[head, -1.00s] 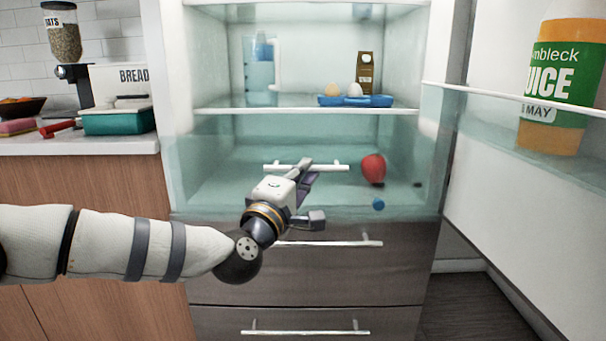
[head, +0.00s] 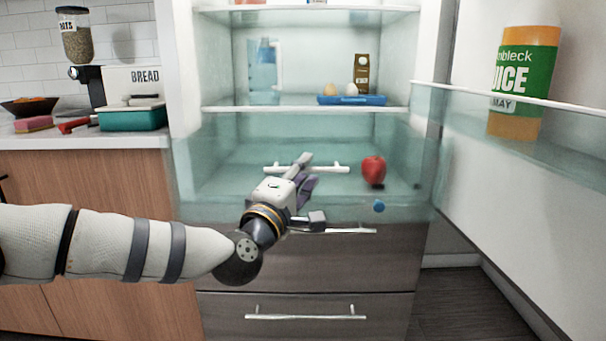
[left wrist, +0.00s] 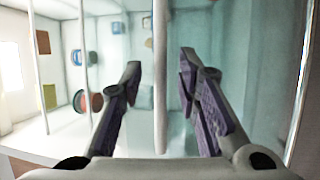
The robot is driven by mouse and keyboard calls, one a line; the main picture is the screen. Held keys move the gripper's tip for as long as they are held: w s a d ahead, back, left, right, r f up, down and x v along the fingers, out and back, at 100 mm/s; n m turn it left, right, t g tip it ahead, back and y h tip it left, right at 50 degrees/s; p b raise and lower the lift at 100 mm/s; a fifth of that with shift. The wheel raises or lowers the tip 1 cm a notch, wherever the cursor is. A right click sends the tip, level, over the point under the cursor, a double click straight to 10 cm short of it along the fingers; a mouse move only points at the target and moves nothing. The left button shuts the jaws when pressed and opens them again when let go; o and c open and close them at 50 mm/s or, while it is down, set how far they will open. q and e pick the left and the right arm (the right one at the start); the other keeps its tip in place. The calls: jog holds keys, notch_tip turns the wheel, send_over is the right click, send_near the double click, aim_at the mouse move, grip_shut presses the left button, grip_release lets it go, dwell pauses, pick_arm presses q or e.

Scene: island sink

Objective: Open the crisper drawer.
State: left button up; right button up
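The crisper drawer (head: 225,190) is a clear, teal-tinted bin in the open fridge, standing partly out past the fridge front. Its white bar handle (head: 334,169) runs across the front. A red apple (head: 373,170) and a small blue thing (head: 378,206) show through the clear plastic. My left gripper (head: 305,172) is at the handle. In the left wrist view the gripper (left wrist: 160,68) is open, with its dark fingers on either side of the handle bar (left wrist: 160,100) and visible gaps beside it. The head view does not show the finger contact clearly. My right gripper is out of view.
The fridge door (head: 460,190) stands open at the right, with a juice bottle (head: 525,75) in its shelf. A shelf above the drawer holds a blue egg tray (head: 352,100) and a carton (head: 361,73). Dark drawers (head: 330,270) lie below. A counter (head: 80,141) stands left.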

pick_arm(q)
jog(key=shift+s, duration=0.1)
jog(key=v, duration=1.2)
